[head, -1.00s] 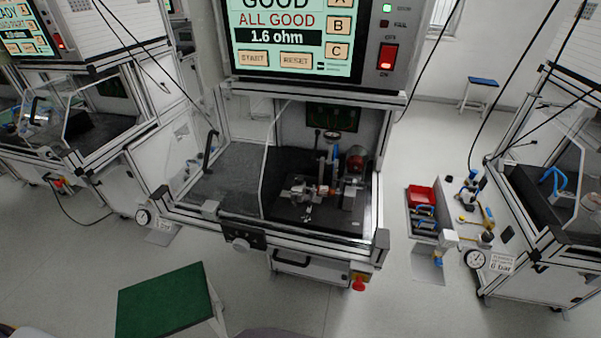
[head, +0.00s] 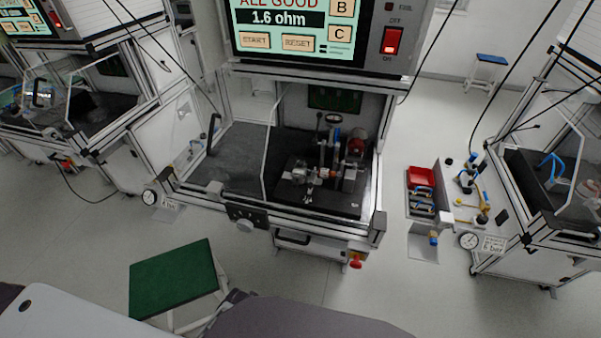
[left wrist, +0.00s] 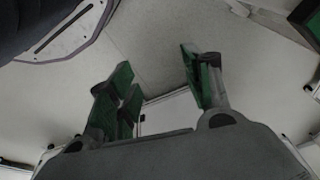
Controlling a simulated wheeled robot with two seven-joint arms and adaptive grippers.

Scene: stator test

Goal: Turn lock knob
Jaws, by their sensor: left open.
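The test station's front rail carries a black plate (head: 262,214) with a round grey knob (head: 244,226) in the head view. I take this for the lock knob; its turned position is too small to tell. My left gripper (left wrist: 157,85) shows in the left wrist view, its green-padded fingers spread apart with nothing between them. It is apart from the knob, which I cannot make out in that view. My right gripper is not in view.
A clear hinged cover (head: 268,150) stands beside the fixture (head: 315,170) inside the station. A screen (head: 290,27) sits above. A green-topped stool (head: 172,278) stands on the floor in front. A red bin (head: 421,177) and fittings are to the right.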

